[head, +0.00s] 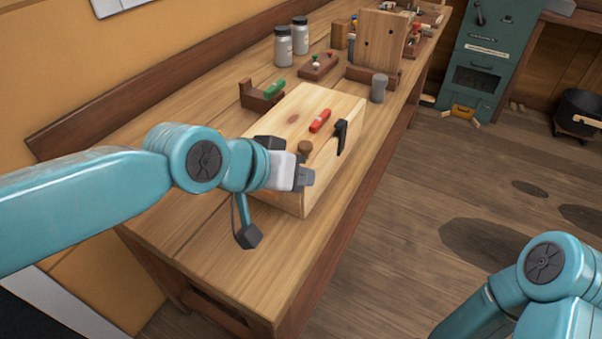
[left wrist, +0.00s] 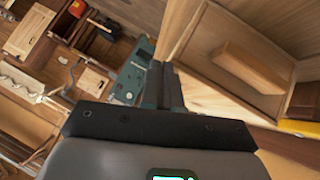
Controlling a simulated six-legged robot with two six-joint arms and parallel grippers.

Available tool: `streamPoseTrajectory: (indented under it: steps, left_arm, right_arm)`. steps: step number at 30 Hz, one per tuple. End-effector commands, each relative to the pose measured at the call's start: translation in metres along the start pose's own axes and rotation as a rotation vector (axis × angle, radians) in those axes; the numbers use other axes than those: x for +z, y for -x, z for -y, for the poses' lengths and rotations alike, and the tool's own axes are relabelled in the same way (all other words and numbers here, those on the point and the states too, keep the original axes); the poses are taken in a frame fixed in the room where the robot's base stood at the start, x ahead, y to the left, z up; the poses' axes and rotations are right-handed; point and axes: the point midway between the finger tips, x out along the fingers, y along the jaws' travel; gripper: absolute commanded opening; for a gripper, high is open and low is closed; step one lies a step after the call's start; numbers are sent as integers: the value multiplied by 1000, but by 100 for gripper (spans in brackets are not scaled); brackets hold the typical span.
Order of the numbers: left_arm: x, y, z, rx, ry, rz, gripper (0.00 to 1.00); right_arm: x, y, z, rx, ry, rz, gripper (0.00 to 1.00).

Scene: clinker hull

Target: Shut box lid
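A pale wooden box (head: 285,122) sits on the workbench in the head view. Its flat top looks level, and I see no open gap, though my left arm hides part of the near side. A brown round knob (head: 305,146), a red-handled piece (head: 320,121) and a black lever-like piece (head: 341,137) show on or at its top. My left gripper (head: 304,178) is in front of the box's near end; I cannot tell whether it touches. In the left wrist view its fingers (left wrist: 161,86) are together with nothing seen between them. My right gripper is out of view.
The bench (head: 215,255) is clear in front of the box. A brown holder with a green-handled tool (head: 273,88) stands behind it. Two jars (head: 283,46), a grey cylinder (head: 378,88) and an upright board (head: 382,38) stand farther back. A teal cabinet (head: 488,55) stands beyond.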

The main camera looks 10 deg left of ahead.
Motion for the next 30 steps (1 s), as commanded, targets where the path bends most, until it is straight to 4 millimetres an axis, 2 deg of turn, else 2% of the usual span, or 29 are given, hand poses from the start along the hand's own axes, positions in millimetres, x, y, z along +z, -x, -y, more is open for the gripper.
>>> streamPoseTrajectory:
  steps: [12,17,22,24,30]
  left_arm:
    - [4,-3,-2,-1,0,8,0]
    - [-8,6,-7,-1,0,6,0]
    - [-40,30,-19,0,0,1,0]
    - [-32,45,-22,2,-3,-5,0]
    - [-31,89,-33,2,-3,-4,0]
  right_arm:
    - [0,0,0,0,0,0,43]
    - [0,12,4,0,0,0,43]
    - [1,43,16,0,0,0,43]
    - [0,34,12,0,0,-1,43]
    - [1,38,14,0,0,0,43]
